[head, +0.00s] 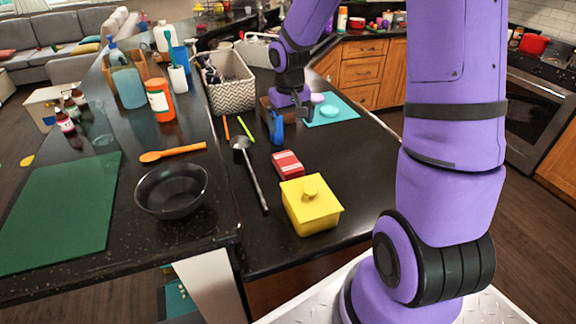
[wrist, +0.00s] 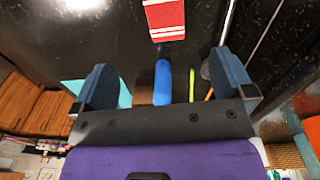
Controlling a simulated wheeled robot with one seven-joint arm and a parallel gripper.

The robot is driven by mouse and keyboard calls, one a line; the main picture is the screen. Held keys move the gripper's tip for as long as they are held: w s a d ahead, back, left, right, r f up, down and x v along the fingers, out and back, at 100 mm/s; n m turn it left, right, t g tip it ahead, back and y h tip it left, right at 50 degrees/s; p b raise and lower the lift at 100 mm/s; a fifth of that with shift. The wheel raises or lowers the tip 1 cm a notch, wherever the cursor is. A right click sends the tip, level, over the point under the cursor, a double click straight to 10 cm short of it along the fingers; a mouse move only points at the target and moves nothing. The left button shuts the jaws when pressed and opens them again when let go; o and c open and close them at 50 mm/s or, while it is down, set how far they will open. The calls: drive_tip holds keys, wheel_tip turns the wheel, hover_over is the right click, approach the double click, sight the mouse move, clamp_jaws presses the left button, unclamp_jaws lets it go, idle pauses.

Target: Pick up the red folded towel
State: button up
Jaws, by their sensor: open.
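The red folded towel (head: 288,165), with white stripes, lies flat on the black counter, just behind the yellow lidded dish. It also shows in the wrist view (wrist: 165,18) at the top edge, partly cut off, beyond my fingertips. My gripper (wrist: 165,75) is open, with its two blue-grey fingers wide apart and nothing held. In the head view it is over the counter, farther back than the towel and apart from it. A bright blue object (wrist: 162,82) shows between the fingers in the wrist view, below them on the counter.
The yellow lidded dish (head: 311,208) stands at the counter's front, close to the towel. A metal ladle (head: 254,180) lies left of the towel. Green (head: 246,129) and orange sticks, a cyan mat (head: 335,112) and a patterned basket (head: 229,85) lie farther back. A black bowl (head: 172,190) is at left.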

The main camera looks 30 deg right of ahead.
hover_over(288, 161)
wheel_tip(288, 161, down, 5)
drive_tip(key=shift+y, duration=0.3)
wheel_tip(288, 161, down, 11)
drive_tip(key=shift+r, duration=0.1)
drive_tip(key=c, duration=1)
drive_tip(key=shift+r, duration=0.15)
drive_tip(key=shift+w+r, duration=0.1)
drive_tip(key=shift+r, duration=0.5)
wheel_tip(288, 161, up, 2)
drive_tip(key=shift+r, duration=0.2)
drive_tip(key=s+d, duration=0.3)
drive_tip(key=d, duration=0.1)
drive_tip(key=s+d, duration=0.3)
drive_tip(key=d, duration=0.1)
drive_tip(key=s+d+r, duration=0.1)
drive_tip(key=s+d, duration=0.2)
drive_tip(key=d, duration=0.2)
drive_tip(key=shift+s, duration=0.15)
